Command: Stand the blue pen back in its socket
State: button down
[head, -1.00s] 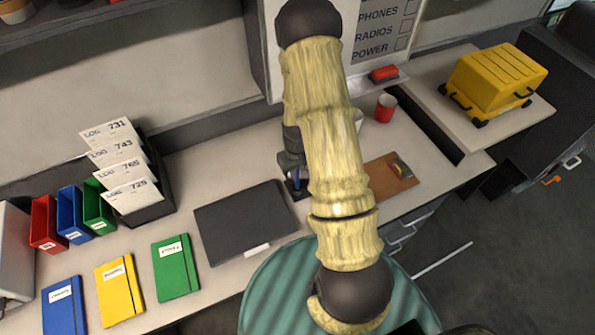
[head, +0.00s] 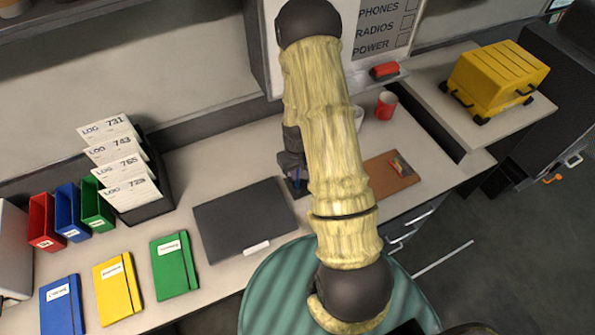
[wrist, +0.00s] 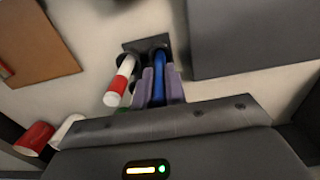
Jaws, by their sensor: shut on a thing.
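The blue pen (wrist: 159,70) is between the two purple fingers of my gripper (wrist: 161,86), which is shut on it. In the wrist view its far end reaches the dark socket block (wrist: 146,44). I cannot tell whether the tip is inside a hole or only over it. A white pen with a red end (wrist: 122,80) stands at the same block, just left of my gripper. In the head view my gripper (head: 296,178) is low over the desk, with a bit of blue showing, and my arm hides part of the area.
A dark closed folder or laptop (head: 240,218) lies left of my gripper and a brown clipboard (head: 388,177) right of it. A red cup (head: 386,105) stands behind. A yellow case (head: 492,78) is on the right counter. Notebooks and binders fill the left.

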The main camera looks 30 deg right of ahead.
jog(key=shift+f+b, duration=0.3)
jog(key=shift+f, duration=0.2)
jog(key=c, duration=1.4)
grip_release()
jog(key=shift+o, duration=0.2)
jog(key=shift+r, duration=0.1)
notch_tip(320, 180, up, 17)
jog(key=b, duration=0.2)
jog(key=shift+r, duration=0.15)
jog(key=s+a+r+t, duration=0.2)
jog(key=s+a+r, duration=0.2)
jog(key=s+a, duration=0.5)
jog(key=shift+s+r+t, duration=0.3)
jog(key=shift+s, duration=0.3)
